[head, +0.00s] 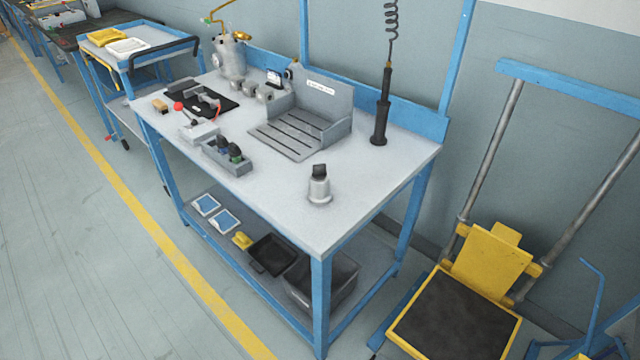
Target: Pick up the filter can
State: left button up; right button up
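A small light-grey can-shaped piece with a dark block on top (319,188) stands upright near the front right corner of the bench. A larger grey cylindrical vessel (232,62) with brass-coloured fittings and a pipe stands at the far left back of the bench. I cannot tell for certain which of these is the filter can. Nothing is touching the small can, and the bench surface around it is clear. Neither of my grippers is in view.
The blue-framed bench (375,190) carries a grey slotted fixture (297,135), a black hanging tool (382,105), a grey holder (228,158) and a black mat (205,100). Dark bins (322,282) sit on the lower shelf. A yellow-and-black cart (455,315) stands at right.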

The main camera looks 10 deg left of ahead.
aim_at(319, 193)
jog(key=l+z, duration=0.4)
jog(key=l, duration=1.55)
jog(key=k, duration=0.05)
